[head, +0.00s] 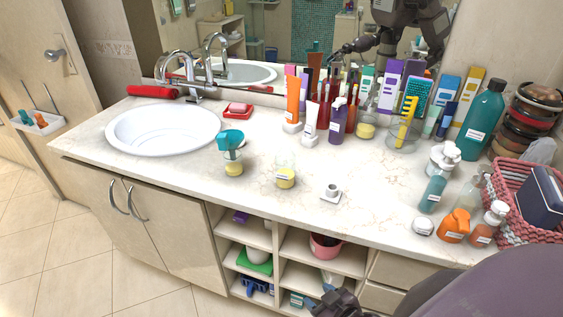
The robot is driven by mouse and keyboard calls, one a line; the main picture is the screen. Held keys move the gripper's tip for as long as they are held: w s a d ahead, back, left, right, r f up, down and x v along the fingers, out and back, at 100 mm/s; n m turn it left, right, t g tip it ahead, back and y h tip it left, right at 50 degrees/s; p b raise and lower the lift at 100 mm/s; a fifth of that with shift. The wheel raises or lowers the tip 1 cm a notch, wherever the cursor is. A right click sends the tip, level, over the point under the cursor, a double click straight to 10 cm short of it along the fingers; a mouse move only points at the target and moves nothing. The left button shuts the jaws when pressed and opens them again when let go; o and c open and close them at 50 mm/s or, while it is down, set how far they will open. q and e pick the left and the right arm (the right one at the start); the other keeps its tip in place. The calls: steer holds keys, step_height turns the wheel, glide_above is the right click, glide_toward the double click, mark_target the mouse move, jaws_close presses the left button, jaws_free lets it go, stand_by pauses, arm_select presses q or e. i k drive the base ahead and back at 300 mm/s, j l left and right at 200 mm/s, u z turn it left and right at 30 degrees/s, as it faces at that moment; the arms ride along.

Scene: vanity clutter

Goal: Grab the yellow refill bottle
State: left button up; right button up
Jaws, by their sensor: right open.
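No bottle is plainly marked as the yellow refill bottle. Another with yellow contents (366,130) stands farther back among the bottles. My right gripper (335,298) is low at the bottom edge, in front of the open shelves and below the counter top, apart from all of these. It is open; its fingertips are small and dark. My left gripper is out of view.
Bottles, boxes and a comb cup (402,133) crowd the back. An orange bottle (455,225), other bottles and a pink basket (520,200) fill the right.

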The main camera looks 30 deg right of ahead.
mark_target(285, 157)
steer(key=i+j+z, duration=0.15)
steer(key=z, duration=0.9)
steer(key=i+j+z, duration=0.1)
steer(key=j+z, duration=0.5)
steer(key=j, duration=0.2)
steer(key=i, duration=0.05)
